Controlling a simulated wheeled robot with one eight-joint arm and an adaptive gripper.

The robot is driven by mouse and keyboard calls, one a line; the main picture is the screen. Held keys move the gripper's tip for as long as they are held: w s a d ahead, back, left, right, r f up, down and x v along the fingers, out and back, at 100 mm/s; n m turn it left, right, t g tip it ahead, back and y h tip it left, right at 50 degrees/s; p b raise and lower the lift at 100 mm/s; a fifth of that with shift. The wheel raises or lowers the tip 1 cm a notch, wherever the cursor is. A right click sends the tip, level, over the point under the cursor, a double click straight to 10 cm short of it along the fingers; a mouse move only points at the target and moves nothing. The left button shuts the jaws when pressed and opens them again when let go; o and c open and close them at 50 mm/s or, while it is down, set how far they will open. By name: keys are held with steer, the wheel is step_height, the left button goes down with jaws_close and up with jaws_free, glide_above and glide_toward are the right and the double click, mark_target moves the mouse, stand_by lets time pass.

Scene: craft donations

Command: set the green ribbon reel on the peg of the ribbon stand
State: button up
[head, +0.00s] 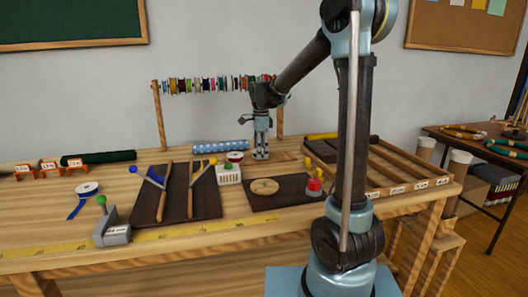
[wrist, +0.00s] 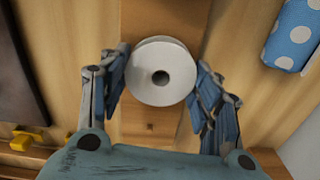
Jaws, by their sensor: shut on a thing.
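My gripper (head: 261,153) points down over the back of the workbench, right of the blue dotted roll. In the wrist view my gripper (wrist: 161,85) has its fingers on both sides of a reel (wrist: 175,72) with a white round face and a dark centre hole. It is shut on this reel. The face hides the ribbon, so I cannot see its green colour. Below the reel lies a brown wooden board (wrist: 150,128), which also shows in the head view (head: 284,156). I cannot tell whether it is the ribbon stand's base. No peg is visible.
The blue dotted roll (wrist: 292,33) lies beside the board; it also shows in the head view (head: 221,147). A red-and-white reel (head: 235,157) stands on a white block (head: 228,175). A wooden compartment tray (head: 400,160) is to the right. A rack of spools (head: 205,84) spans behind.

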steer(key=o, duration=1)
step_height(320, 180, up, 12)
steer(key=shift+w+f, duration=0.1)
